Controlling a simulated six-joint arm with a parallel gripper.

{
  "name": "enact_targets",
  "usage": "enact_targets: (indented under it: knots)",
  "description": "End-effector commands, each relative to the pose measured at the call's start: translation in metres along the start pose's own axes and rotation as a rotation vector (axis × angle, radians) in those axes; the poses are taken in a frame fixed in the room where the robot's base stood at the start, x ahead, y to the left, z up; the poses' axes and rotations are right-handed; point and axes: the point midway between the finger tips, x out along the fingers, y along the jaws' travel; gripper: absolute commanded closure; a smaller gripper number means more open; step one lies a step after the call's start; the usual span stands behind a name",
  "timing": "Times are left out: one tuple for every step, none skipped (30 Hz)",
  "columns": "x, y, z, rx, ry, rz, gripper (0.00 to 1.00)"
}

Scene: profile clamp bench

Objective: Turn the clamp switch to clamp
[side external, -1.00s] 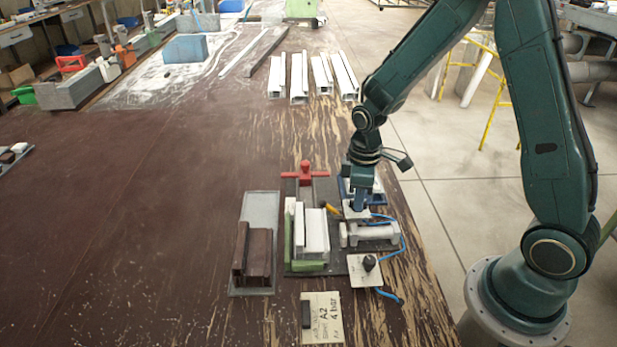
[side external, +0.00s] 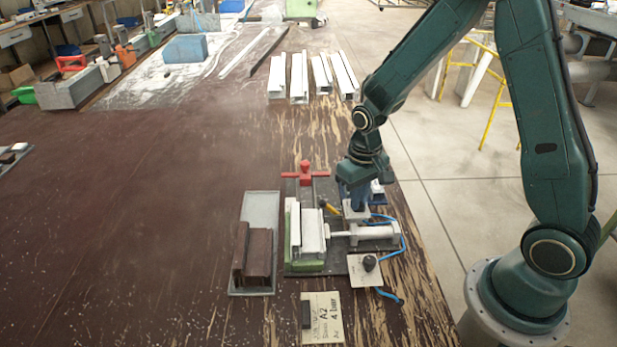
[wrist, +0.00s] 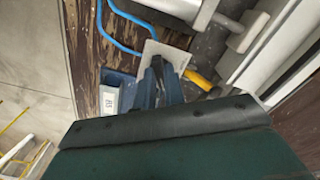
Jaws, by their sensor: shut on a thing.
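My gripper (side external: 358,203) is low over a small white plate (side external: 364,216) on the fixture. Its blue fingers (wrist: 159,78) are shut on the clamp switch, which is mostly hidden between them. In the wrist view the white plate (wrist: 170,50) shows just beyond the fingertips. The clamp cylinder (side external: 380,231) lies beside the plate with its rod extended. The rod's pad (side external: 327,231) is at the white profile (side external: 312,233); the wrist view shows the pad (wrist: 250,33) close to the profile, and I cannot tell if they touch.
A black knob (side external: 370,263) stands on another white plate in front. A yellow-handled item (side external: 331,208) lies close to the gripper. A blue bin (wrist: 115,92) and blue hose (wrist: 118,42) are near the fingers. A red handle (side external: 305,173) stands behind; a grey tray (side external: 262,207) is left.

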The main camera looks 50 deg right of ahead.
Motion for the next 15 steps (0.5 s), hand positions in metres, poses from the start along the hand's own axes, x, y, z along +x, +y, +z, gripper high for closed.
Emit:
enact_targets:
  knots:
    - [-0.0007, -0.0001, -0.0003, 0.014, 0.001, 0.0, 1.0]
    - [-0.0007, -0.0001, -0.0003, 0.022, 0.001, 0.0, 1.0]
    - [-0.0007, -0.0001, -0.0003, 0.029, 0.001, 0.0, 1.0]
    - [-0.0007, -0.0001, -0.0003, 0.034, 0.001, 0.0, 1.0]
    - [-0.0007, -0.0001, -0.0003, 0.037, 0.001, 0.0, 1.0]
    - [-0.0007, -0.0001, -0.0003, 0.041, 0.001, 0.0, 1.0]
    - [-0.0007, -0.0001, -0.0003, 0.044, 0.001, 0.0, 1.0]
    - [-0.0007, -0.0001, -0.0004, 0.045, 0.001, 0.0, 1.0]
    - [-0.0007, -0.0001, -0.0004, 0.046, 0.001, 0.0, 1.0]
    - [-0.0007, -0.0001, -0.0004, 0.047, 0.001, -0.001, 1.0]
    - [-0.0008, -0.0001, -0.0004, 0.047, 0.001, -0.001, 1.0]
    - [-0.0008, -0.0001, -0.0004, 0.047, 0.001, -0.001, 1.0]
    - [-0.0008, -0.0001, -0.0004, 0.046, 0.001, -0.001, 1.0]
    - [-0.0008, -0.0001, -0.0004, 0.046, 0.001, -0.001, 1.0]
    - [-0.0008, -0.0001, -0.0004, 0.046, 0.002, -0.001, 1.0]
